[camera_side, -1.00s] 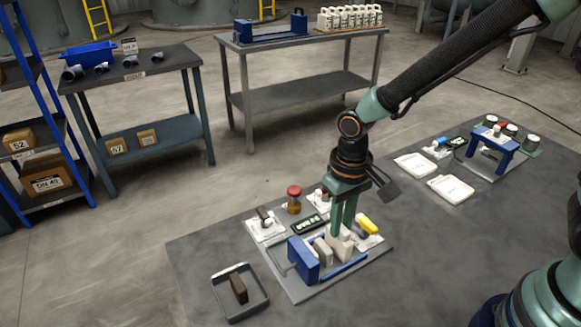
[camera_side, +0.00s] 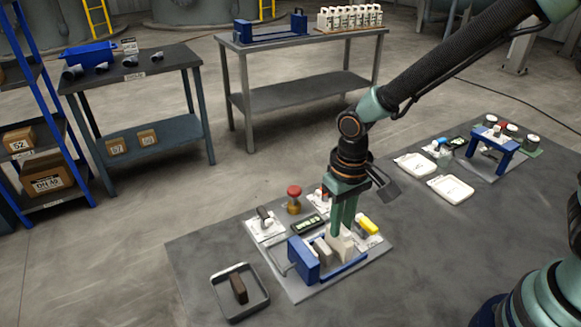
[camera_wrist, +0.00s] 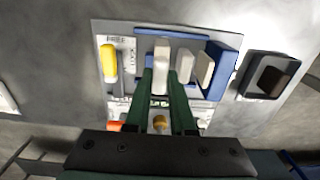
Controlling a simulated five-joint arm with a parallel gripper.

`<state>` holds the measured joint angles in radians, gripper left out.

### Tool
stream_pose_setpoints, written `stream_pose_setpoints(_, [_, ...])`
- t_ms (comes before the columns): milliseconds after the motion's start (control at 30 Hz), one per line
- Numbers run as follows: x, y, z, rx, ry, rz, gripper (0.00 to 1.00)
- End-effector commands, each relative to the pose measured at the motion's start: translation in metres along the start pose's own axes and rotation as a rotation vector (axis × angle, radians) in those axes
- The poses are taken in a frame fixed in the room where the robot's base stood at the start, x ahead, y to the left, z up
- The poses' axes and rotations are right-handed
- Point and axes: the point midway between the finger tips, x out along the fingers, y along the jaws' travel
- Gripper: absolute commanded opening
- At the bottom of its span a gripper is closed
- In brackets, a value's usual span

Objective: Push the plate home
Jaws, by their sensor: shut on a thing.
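The filter press is a blue frame with a blue end block (camera_side: 303,259) at its left and a blue rail (camera_side: 343,270) along the front. Several pale plates stand upright in it. My gripper (camera_side: 342,228) points down into the press, shut on the pale plate (camera_wrist: 161,66) farthest from the end block. In the wrist view, my fingers (camera_wrist: 161,88) lie on either side of this plate. A second pale plate (camera_wrist: 184,65) stands apart from it, and another (camera_wrist: 204,69) is close to the end block. The lower parts of the plates are partly hidden in the side view.
A grey tray (camera_side: 214,300) with a brown block (camera_side: 238,289) lies left of the press. A red-lidded jar (camera_side: 294,199), a dark display box (camera_side: 310,223) and a yellow-handled part (camera_side: 367,224) stand close behind and right.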

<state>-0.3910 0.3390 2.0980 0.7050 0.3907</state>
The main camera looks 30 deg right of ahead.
Motion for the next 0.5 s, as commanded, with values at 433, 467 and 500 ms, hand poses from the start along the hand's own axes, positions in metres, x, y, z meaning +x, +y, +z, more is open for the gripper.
stream_pose_setpoints(433, [-0.0013,-0.0006,-0.0006,-0.001,0.001,-0.001,0.0])
stream_pose_setpoints(467, [-0.0013,-0.0013,-0.0006,-0.001,0.002,-0.001,0.0])
stream_pose_setpoints(500, [-0.0013,-0.0035,-0.0007,-0.002,0.001,-0.001,0.0])
